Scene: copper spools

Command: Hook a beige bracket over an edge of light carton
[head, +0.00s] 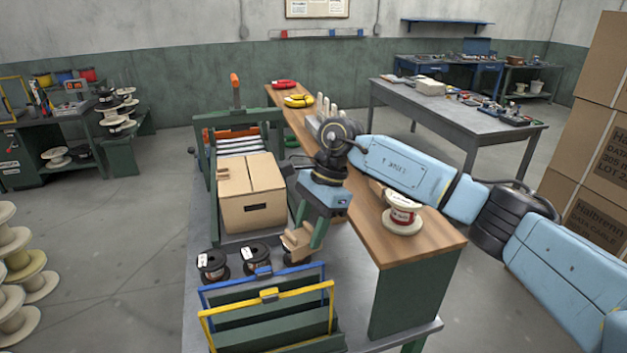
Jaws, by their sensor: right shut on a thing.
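The light carton (250,202) stands on the grey bench left of centre, with its top flaps closed and a dark label on its front. My right gripper (309,236) points down just right of and in front of the carton. It is shut on a beige bracket (297,240), a small stepped block, held apart from the carton's front right corner by a small gap in the picture. The gripper's fingers partly hide the bracket. My left gripper is not in view.
Two dark wire spools (212,264) stand in front of the carton. Racks with a blue handle (222,287) and a yellow handle (235,309) stand nearer. A green frame (204,165) is behind the carton. A white spool (402,214) stands on the wooden shelf (435,240) to the right.

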